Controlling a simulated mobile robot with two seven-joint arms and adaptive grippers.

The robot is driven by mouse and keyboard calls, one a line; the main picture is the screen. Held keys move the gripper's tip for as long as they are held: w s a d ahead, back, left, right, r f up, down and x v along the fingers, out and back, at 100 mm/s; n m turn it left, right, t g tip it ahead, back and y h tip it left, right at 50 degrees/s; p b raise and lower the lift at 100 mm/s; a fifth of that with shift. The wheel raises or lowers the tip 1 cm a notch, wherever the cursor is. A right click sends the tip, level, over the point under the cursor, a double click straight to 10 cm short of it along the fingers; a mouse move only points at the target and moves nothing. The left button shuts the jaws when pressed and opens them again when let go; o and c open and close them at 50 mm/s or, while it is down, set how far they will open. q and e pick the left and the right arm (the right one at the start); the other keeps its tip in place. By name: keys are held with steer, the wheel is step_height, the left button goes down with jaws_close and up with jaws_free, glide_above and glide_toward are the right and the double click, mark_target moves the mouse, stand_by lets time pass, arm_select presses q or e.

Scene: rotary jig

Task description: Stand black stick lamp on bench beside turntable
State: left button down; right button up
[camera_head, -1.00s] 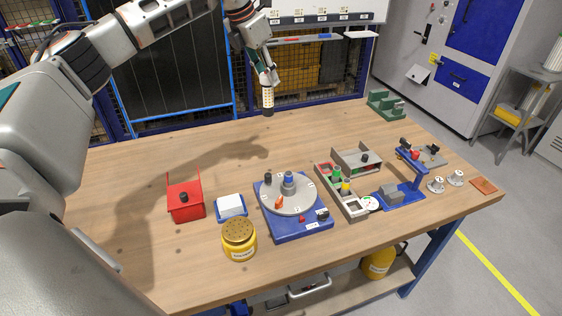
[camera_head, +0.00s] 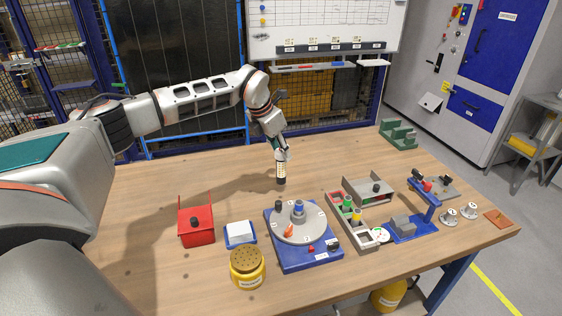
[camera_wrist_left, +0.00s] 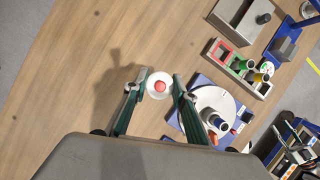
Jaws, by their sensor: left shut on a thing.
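The black stick lamp (camera_head: 281,173), with a pale dotted lit section and a dark end, hangs upright below my left gripper (camera_head: 282,153) in the head view. That gripper is shut on it, behind the turntable. In the left wrist view the lamp (camera_wrist_left: 159,85) shows end-on as a pale disc with a red centre, between the two fingers. I cannot tell whether its lower end touches the bench (camera_head: 140,220). The turntable (camera_head: 300,226) has a grey disc on a blue base; it shows right of the lamp in the left wrist view (camera_wrist_left: 211,106).
A red holder (camera_head: 196,226), a blue-edged white pad (camera_head: 240,234) and a yellow perforated pot (camera_head: 248,267) stand left of the turntable. A grey parts tray (camera_head: 345,221) and blue stand (camera_head: 411,229) are right. The bench behind the turntable is largely clear.

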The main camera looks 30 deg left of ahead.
mark_target(281, 160)
arm_select(q)
step_height(281, 160, down, 3)
steer(key=shift+f, duration=0.55)
arm_select(e)
steer(key=shift+d, duration=0.3)
arm_select(q)
steer(key=shift+f, duration=0.1)
steer(key=c, duration=1.6)
jaws_free()
steer(key=shift+f, duration=0.1)
steer(key=shift+c, duration=0.2)
arm_select(e)
steer(key=shift+s+a, duration=0.1)
steer(key=shift+a, duration=0.15)
steer(key=shift+d, duration=0.1)
arm_select(q)
steer(key=shift+r, duration=0.5)
steer(key=b+v, duration=0.1)
steer(key=v, duration=1)
steer(key=shift+r, duration=0.2)
arm_select(e)
steer(key=shift+w+a+r, duration=0.3)
steer(key=shift+w+a, duration=0.2)
steer(key=shift+a, duration=0.1)
arm_select(q)
steer(key=shift+s+f, duration=0.1)
steer(key=shift+s, duration=0.1)
arm_select(e)
steer(key=shift+s, duration=0.1)
